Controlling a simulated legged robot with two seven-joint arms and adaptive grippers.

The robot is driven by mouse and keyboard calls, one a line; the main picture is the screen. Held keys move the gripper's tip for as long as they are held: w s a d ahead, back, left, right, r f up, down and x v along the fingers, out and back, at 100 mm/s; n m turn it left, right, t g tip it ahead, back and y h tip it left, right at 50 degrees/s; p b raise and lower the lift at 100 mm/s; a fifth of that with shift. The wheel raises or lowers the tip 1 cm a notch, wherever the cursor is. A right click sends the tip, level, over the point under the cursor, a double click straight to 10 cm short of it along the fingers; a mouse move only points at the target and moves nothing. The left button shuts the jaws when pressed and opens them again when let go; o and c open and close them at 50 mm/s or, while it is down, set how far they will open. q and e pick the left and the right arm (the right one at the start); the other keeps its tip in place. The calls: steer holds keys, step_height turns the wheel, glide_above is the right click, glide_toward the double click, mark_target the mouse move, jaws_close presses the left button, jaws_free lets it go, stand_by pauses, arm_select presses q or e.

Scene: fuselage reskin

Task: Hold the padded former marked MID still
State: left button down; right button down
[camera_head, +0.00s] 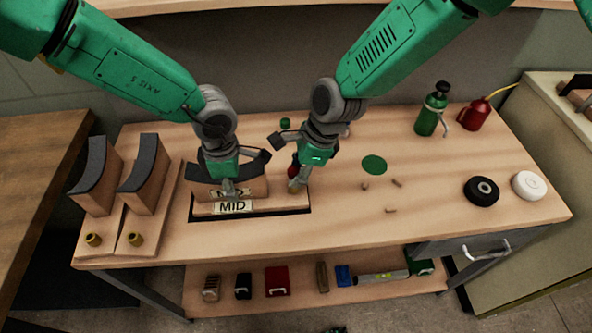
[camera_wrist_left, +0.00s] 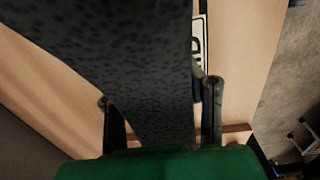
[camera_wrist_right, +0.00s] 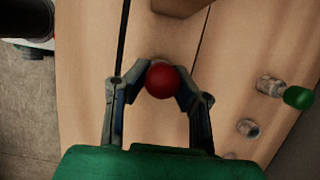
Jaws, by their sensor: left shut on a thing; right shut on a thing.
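The padded former marked MID (camera_head: 256,188) is a wooden block with a dark padded top. It sits at a slotted base whose label (camera_head: 233,207) reads MID; its own label is partly covered. My left gripper (camera_head: 244,171) is shut on the former from above. In the left wrist view the speckled dark pad (camera_wrist_left: 150,70) passes between the fingers (camera_wrist_left: 160,120). My right gripper (camera_head: 287,163) is shut on a red ball knob (camera_wrist_right: 161,81) just right of the former. What lies under the knob is hidden.
Two other padded formers (camera_head: 98,178) (camera_head: 146,176) stand at the left on a board with brass knobs (camera_head: 135,239). A green bottle (camera_head: 432,112), a red can (camera_head: 475,115), a black roll (camera_head: 482,190) and a white roll (camera_head: 529,185) stand right. The middle right holds small pegs and a green disc (camera_head: 374,165).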

steer(key=shift+f, duration=0.2)
steer(key=c, duration=1.3)
jaws_free()
steer(key=shift+v, duration=2.5)
arm_select(q)
steer(key=c, duration=0.9)
jaws_free()
